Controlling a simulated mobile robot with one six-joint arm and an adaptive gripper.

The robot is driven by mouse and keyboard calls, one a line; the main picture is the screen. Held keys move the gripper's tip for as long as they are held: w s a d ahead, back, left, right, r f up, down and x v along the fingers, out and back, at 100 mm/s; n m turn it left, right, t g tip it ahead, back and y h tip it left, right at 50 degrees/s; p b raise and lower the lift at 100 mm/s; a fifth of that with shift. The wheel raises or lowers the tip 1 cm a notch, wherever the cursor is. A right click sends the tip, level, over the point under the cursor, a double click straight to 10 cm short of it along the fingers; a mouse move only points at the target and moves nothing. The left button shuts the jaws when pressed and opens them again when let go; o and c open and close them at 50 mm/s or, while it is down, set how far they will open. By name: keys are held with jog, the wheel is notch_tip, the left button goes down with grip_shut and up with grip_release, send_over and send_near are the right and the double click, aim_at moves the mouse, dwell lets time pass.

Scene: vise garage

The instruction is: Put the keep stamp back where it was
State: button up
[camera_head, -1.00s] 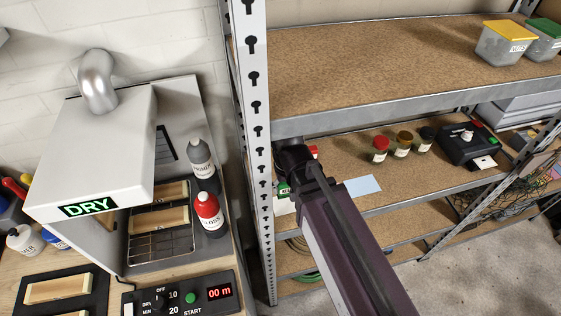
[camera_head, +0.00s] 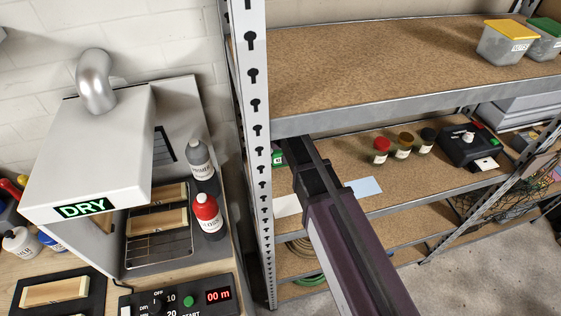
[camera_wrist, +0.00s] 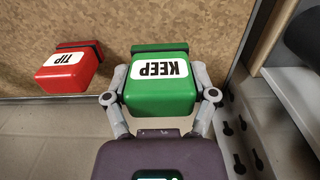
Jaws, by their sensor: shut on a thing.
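The green keep stamp (camera_wrist: 162,88) is held between the two fingers of my gripper (camera_wrist: 160,100) in the wrist view. Its white KEEP label appears upside down there, and a dark part shows at its far end. Whether it touches the shelf board is not clear. The head view shows a small bit of the green stamp (camera_head: 278,158) between the shelf post and my arm, which hides most of the gripper. A red TIP stamp (camera_wrist: 68,72) lies on the board to the left in the wrist view, apart from my gripper.
The perforated shelf post (camera_head: 256,130) stands close beside my gripper. The upper shelf's front beam (camera_head: 400,98) runs above my arm. Several lidded jars, including a red-lidded one (camera_head: 380,151), and a black device (camera_head: 468,148) stand farther right. A pale blue sheet (camera_head: 364,187) lies on the lower shelf.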

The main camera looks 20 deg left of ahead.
aim_at(279, 161)
jog(key=shift+w, duration=0.1)
jog(key=shift+w+a, duration=0.2)
jog(key=shift+w, duration=0.05)
jog(key=shift+w+a+f+b, duration=0.1)
jog(key=shift+w+f+b, duration=0.15)
jog(key=shift+f+b, duration=1.55)
jog(key=shift+f, duration=0.05)
jog(key=shift+f, duration=0.2)
jog(key=o, duration=0.8)
jog(key=shift+r, duration=0.1)
jog(key=shift+r, duration=0.1)
notch_tip(279, 161, up, 8)
jog(key=p, duration=0.7)
jog(key=shift+f, duration=0.2)
